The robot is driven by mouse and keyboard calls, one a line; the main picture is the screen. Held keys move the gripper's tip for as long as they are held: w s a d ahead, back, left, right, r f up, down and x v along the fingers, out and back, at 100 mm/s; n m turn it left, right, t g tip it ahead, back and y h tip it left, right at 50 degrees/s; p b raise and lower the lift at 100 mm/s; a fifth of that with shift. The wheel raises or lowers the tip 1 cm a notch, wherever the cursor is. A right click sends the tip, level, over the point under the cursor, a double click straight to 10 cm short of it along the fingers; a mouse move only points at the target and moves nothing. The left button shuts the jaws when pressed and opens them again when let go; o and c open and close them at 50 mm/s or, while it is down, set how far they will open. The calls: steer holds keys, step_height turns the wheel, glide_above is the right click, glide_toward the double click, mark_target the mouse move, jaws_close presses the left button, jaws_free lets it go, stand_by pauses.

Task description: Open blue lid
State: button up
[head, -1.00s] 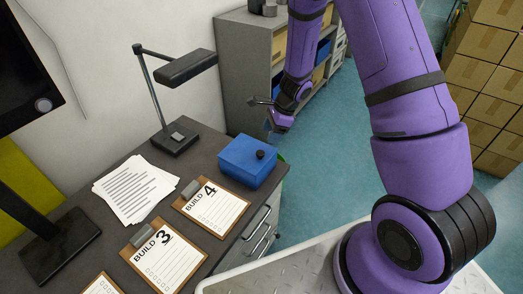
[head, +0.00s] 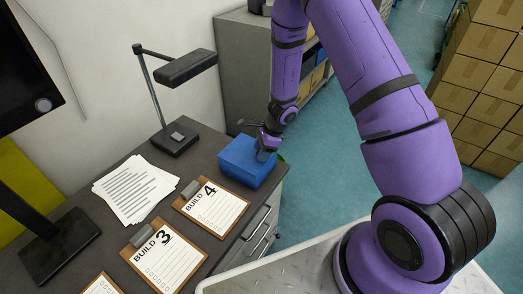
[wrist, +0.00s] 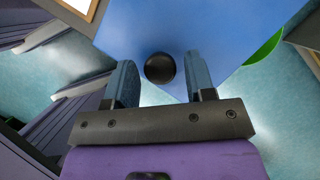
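The blue box with its blue lid (head: 243,160) sits at the right end of the dark desk, and the lid looks shut. Its black round knob (wrist: 160,68) shows in the wrist view, near the lid's edge. My gripper (wrist: 163,85) is open, with one finger on each side of the knob and a gap to both. In the head view my gripper (head: 266,152) is over the right part of the lid and hides the knob. I cannot tell how far the fingertips are from the lid's surface.
Clipboards marked Build 4 (head: 212,207) and Build 3 (head: 165,255) lie on the desk (head: 92,213), with papers (head: 135,189) beside them. A desk lamp (head: 177,138) stands behind. A grey shelf (head: 247,62) and stacked cartons (head: 485,95) stand further back.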

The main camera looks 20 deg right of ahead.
jaws_close()
steer(key=shift+r, duration=0.15)
